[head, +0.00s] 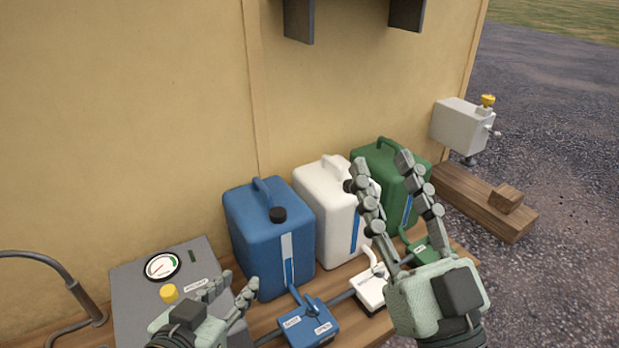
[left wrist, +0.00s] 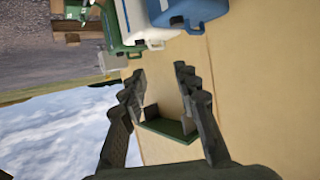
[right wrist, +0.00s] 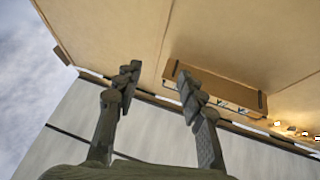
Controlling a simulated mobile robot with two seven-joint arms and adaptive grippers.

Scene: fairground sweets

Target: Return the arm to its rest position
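My left gripper (head: 231,293) is low in the head view, in front of the grey gauge box and left of the blue valve. Its fingers are apart and empty in the left wrist view (left wrist: 160,75). My right gripper (head: 381,168) is raised in front of the white and green canisters, fingers pointing up. Its fingers are spread with nothing between them, as the right wrist view (right wrist: 155,80) also shows. It hides parts of the white canister (head: 322,185) and the green canister (head: 372,155).
A blue canister (head: 262,235), a grey gauge box (head: 130,285), a blue valve (head: 308,325) and a white valve (head: 369,290) crowd the wooden shelf. A curved pipe (head: 45,262) is at left. Dark brackets (head: 299,20) jut from the wall above. A grey box (head: 460,125) stands at right.

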